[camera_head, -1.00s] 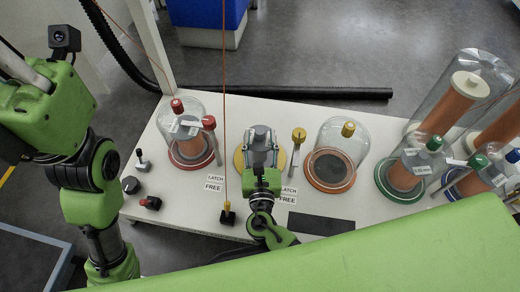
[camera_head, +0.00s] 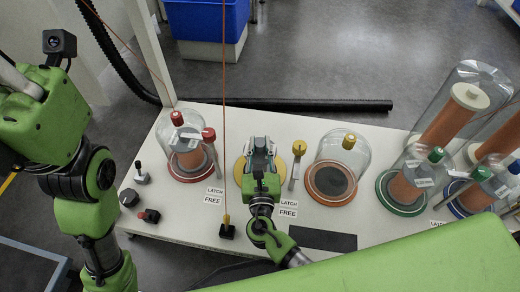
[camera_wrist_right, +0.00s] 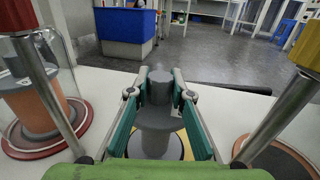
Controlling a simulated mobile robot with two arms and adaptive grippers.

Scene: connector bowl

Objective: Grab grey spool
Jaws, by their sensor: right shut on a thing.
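The grey spool (camera_wrist_right: 157,118) stands upright on a yellow-rimmed base (camera_head: 239,171). In the right wrist view it sits between the green-padded fingers of my right gripper (camera_wrist_right: 160,110). In the head view my right gripper (camera_head: 260,152) is over the yellow base and covers most of the spool. The gripper is shut on the spool, one finger on each side of it. My left arm is at the left of the head view, but its gripper does not show.
A red-based glass jar (camera_head: 188,157) with an orange spool stands left. A jar on an orange-rimmed base (camera_head: 331,182) stands right. Latch posts, one with a yellow knob (camera_head: 299,147), flank the spool. A thin orange cord (camera_head: 224,100) hangs close left. Tall glass jars crowd the right end.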

